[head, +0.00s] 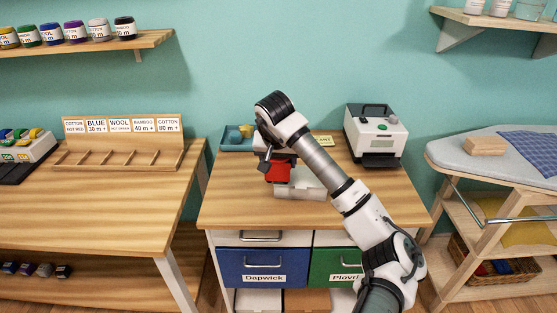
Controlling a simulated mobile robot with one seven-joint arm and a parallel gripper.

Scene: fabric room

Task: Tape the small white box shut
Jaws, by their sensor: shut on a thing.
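The small white box (303,193) stands on the wooden top of the middle cabinet, partly hidden behind my arm. My gripper (272,162) is over the box's left end, shut on a red thing (278,174) that looks like a tape dispenser. The red thing is at the box's back left; I cannot tell whether it touches the box. My wrist and arm hide the fingertips and the box's right part, and I cannot make out any tape on the box.
A white machine (376,131) stands at the back right of the cabinet top (235,203), and a blue tray (230,147) at its back left. Below are a blue drawer (262,264) and a green drawer (333,261). A table (120,205) stands left, an ironing board (470,160) right. The top's front left is clear.

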